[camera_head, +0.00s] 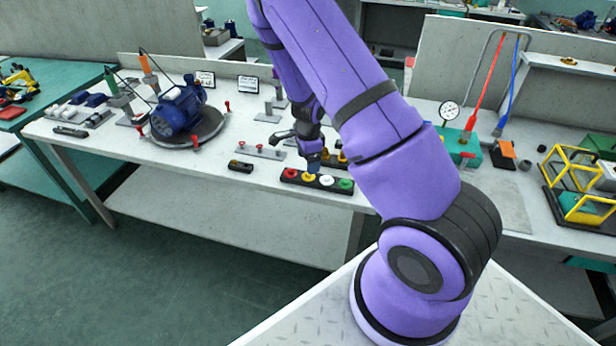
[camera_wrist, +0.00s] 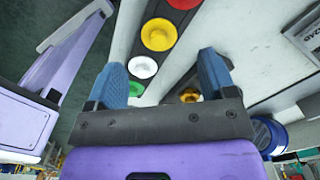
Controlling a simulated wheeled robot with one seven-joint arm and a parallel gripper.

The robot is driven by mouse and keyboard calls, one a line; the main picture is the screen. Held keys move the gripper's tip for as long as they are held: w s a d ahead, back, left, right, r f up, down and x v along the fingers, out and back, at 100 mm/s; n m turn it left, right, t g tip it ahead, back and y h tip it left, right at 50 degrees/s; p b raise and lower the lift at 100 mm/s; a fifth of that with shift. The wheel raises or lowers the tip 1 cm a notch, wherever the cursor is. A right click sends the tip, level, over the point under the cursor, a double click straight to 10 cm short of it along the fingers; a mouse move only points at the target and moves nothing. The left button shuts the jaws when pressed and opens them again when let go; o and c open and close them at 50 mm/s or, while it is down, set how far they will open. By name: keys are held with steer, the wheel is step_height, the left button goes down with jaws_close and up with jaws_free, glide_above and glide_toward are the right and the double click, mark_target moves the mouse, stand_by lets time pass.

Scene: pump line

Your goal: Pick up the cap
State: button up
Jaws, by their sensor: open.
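A black strip (camera_head: 318,186) near the front edge of the white bench holds a row of caps: red (camera_head: 290,173), yellow (camera_head: 309,177), white (camera_head: 326,180) and green (camera_head: 346,184). Which one is the task's cap I cannot tell. In the wrist view the row shows as red (camera_wrist: 183,3), yellow (camera_wrist: 158,34), white (camera_wrist: 143,67) and green (camera_wrist: 135,89). My gripper (camera_wrist: 163,76) is open and empty, its blue fingers apart, with the white and green caps seen nearer the left finger. In the head view its end is over the row, close to the yellow cap.
A dark block with brass pieces (camera_head: 342,157) stands just behind the row. A small dark block (camera_head: 240,166) and a grey bar with pegs (camera_head: 259,152) lie to the left. A blue motor (camera_head: 178,110) on a round plate stands farther left.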

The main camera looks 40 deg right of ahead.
step_height(320, 180, down, 5)
steer(key=shift+a+f, duration=0.1)
stand_by(0.3)
steer(key=c, duration=1)
